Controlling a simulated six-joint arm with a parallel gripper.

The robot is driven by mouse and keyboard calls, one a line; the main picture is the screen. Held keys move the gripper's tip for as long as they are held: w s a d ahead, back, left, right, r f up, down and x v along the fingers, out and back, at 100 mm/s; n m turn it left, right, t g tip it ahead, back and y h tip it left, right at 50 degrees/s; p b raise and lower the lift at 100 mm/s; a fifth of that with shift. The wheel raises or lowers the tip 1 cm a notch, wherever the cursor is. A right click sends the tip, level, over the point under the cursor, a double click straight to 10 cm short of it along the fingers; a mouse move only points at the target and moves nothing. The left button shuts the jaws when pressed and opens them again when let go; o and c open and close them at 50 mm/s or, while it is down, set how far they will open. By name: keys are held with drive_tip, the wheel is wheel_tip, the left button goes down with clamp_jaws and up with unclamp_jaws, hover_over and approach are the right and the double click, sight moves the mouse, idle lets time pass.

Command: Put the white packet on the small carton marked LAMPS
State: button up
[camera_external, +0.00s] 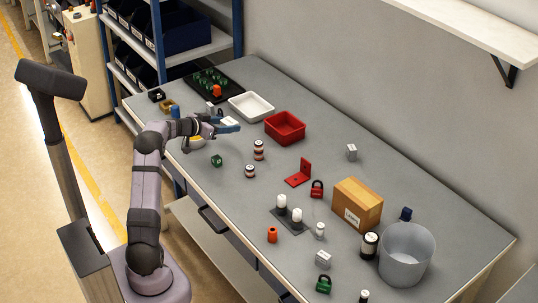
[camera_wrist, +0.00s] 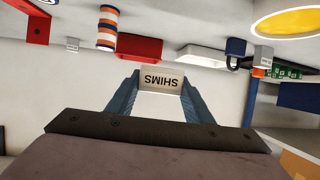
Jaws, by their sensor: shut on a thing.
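My gripper (camera_external: 228,125) is over the back left part of the grey bench, shut on a white packet (camera_wrist: 162,79). The packet sits between the blue fingers, and its SHIMS print appears upside down in the wrist view. A brown carton (camera_external: 366,197) with a white label stands on the bench at the right. The label is too small to read, so I cannot tell if it says LAMPS. The carton's top looks bare, and it is well apart from my gripper.
A red bin (camera_external: 285,128) and a white tray (camera_external: 250,107) stand near my gripper. A red bracket (camera_external: 299,176) lies between. A wall shelf (camera_external: 480,30) overhangs at the back.

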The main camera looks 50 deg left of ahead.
drive_tip(key=shift+r, duration=0.1)
drive_tip(key=w+d+r+m+h+p, duration=0.35)
drive_tip(key=w+d, duration=0.55)
drive_tip(key=d, duration=0.5)
wheel_tip(320, 180, up, 8)
drive_tip(key=m+g+h+p, duration=0.4)
drive_tip(key=m+h, duration=0.3)
drive_tip(key=h, duration=0.1)
hover_over(349, 196)
drive_tip(key=shift+a+f, duration=0.1)
drive_tip(key=shift+f, duration=5.05)
drive_tip(key=shift+f, duration=0.1)
drive_tip(key=o, duration=1.1)
drive_tip(key=shift+o, duration=0.2)
